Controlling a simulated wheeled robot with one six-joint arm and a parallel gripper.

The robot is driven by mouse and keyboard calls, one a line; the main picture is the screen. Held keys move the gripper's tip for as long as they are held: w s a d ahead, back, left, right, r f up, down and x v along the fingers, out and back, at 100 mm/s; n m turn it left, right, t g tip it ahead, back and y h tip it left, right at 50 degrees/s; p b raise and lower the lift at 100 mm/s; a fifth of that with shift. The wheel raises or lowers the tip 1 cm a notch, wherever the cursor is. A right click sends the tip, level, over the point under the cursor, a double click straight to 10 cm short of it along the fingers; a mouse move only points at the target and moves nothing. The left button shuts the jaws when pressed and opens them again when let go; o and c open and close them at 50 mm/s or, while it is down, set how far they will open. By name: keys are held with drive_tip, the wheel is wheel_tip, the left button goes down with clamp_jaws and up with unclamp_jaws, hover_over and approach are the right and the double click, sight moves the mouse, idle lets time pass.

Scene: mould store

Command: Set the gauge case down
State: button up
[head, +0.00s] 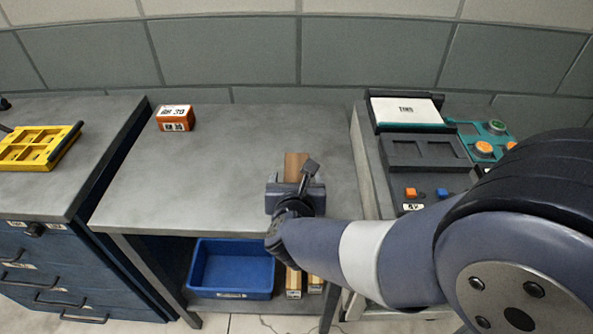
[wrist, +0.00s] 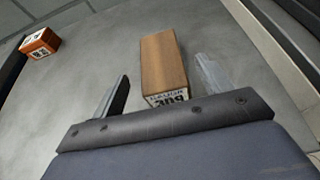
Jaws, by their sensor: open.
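The gauge case is a brown wood-grained box (head: 295,165) with a white, black-lettered label on its near end. It rests on the grey middle table (head: 230,150), toward the right side. In the wrist view the case (wrist: 163,65) lies lengthwise ahead of my gripper (wrist: 162,76). My gripper is open, with one finger on each side of the case and a visible gap to both. In the head view my gripper (head: 297,188) hides the near end of the case.
An orange labelled box (head: 176,118) sits at the table's back left. A blue bin (head: 232,270) stands on the shelf below. A yellow tray (head: 38,147) is on the left cabinet. The right bench holds a dark two-pocket tray (head: 424,150). The table's middle is clear.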

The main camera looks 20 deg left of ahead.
drive_tip(key=v, duration=0.4)
drive_tip(key=shift+s+r, duration=0.2)
drive_tip(key=shift+s, duration=0.1)
drive_tip(key=shift+s+d+r+p, duration=0.2)
drive_tip(key=shift+s+p, duration=0.1)
drive_tip(key=shift+s, duration=0.35)
drive_tip(key=shift+c, duration=0.3)
